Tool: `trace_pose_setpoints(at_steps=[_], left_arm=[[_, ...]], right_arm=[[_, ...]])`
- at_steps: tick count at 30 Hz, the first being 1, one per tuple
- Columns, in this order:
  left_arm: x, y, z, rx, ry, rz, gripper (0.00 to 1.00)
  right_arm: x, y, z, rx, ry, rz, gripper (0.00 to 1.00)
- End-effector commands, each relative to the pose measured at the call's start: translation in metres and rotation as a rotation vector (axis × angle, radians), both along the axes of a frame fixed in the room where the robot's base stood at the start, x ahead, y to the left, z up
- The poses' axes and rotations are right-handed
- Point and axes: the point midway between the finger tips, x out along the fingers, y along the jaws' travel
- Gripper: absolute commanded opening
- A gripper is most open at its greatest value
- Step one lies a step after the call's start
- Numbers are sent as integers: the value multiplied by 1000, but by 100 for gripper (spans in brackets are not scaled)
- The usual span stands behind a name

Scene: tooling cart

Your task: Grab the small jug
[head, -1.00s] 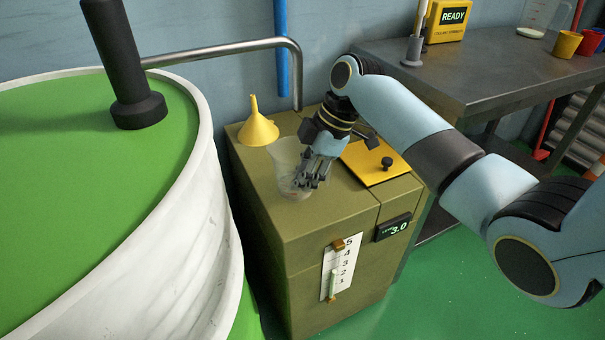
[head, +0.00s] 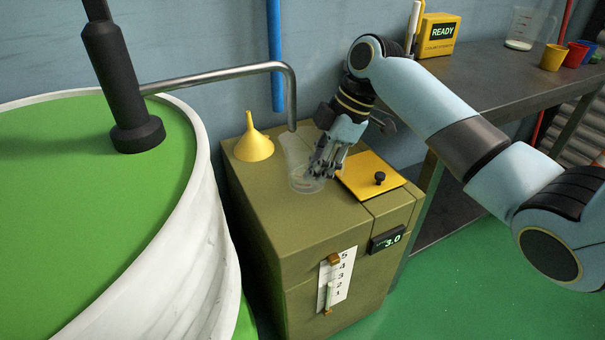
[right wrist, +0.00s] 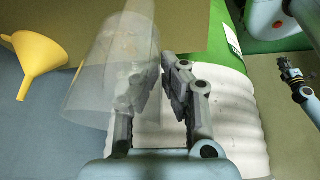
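The small jug (head: 300,165) is clear and see-through, faint against the olive cabinet. In the head view it appears raised a little above the cabinet top, leaning slightly. My right gripper (head: 323,168) is at its right side. In the right wrist view the jug (right wrist: 108,70) fills the left, and the fingers (right wrist: 158,85) close in at its edge, one finger overlapping the clear wall. The exact grip point is hard to see. My left gripper (right wrist: 287,68) shows small at the right of the wrist view, away from the jug; its fingers are too small to judge.
A yellow funnel (head: 254,146) stands left of the jug, and a bent metal pipe (head: 291,95) ends close behind it. A yellow lid with a black knob (head: 364,180) lies at right. A larger jug (head: 528,25) stands on the bench. The green-topped drum (head: 60,220) is at left.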

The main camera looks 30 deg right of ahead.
Motion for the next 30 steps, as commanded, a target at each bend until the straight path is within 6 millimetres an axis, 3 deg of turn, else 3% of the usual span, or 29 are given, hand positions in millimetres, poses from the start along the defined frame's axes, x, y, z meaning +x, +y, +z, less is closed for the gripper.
trace_pose_setpoints(at_steps=[15, 30], left_arm=[[3, 0, 11, 0, -5, 0, 0], [4, 0, 15, 0, -7, 0, 0]], right_arm=[[-18, -54, 35, -2, -2, 1, 0], [-26, -74, 48, 1, -2, 1, 0]])
